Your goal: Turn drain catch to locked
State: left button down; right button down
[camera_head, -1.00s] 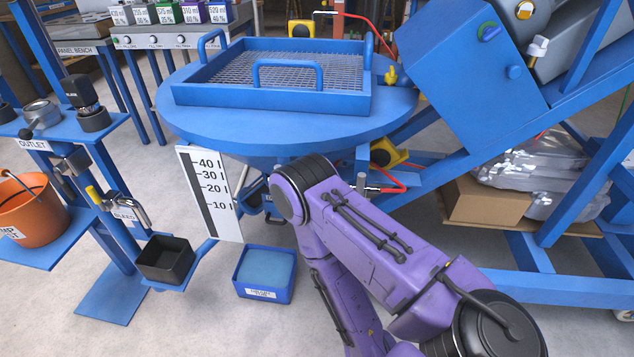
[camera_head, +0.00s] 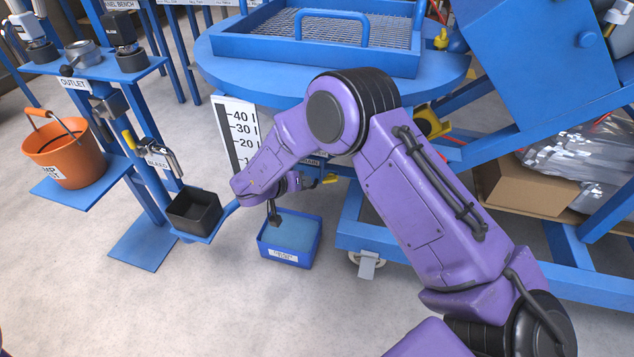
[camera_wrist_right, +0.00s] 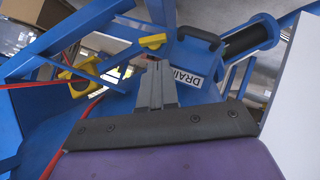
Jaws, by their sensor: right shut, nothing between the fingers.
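A white DRAIN label (camera_wrist_right: 191,68) shows in the right wrist view on a blue part under the round table. A black handle-like part (camera_wrist_right: 203,36) sits just above it, and a yellow lever (camera_wrist_right: 152,41) is to its left. I cannot tell which of these is the drain catch, or its setting. In the head view the yellow lever (camera_head: 330,179) shows below the table, right of my wrist. My left gripper is out of view.
The blue bin (camera_head: 267,250) stands on the floor below the round table (camera_head: 235,75). A white scale board (camera_head: 222,108) and a black box (camera_head: 180,223) are on the left. A blue frame (camera_head: 425,262) is on the right. Open floor lies in front.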

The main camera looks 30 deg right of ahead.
aim_at(324, 178)
jog(key=shift+w+a+r, duration=0.45)
jog(key=shift+w+r, duration=0.05)
jog(key=shift+r, duration=0.2)
jog(key=b+x, duration=0.3)
jog(key=x, duration=0.7)
jog(key=shift+s+a+f+b, duration=0.1)
jog(key=shift+f+b, duration=0.1)
jog(key=shift+b, duration=0.1)
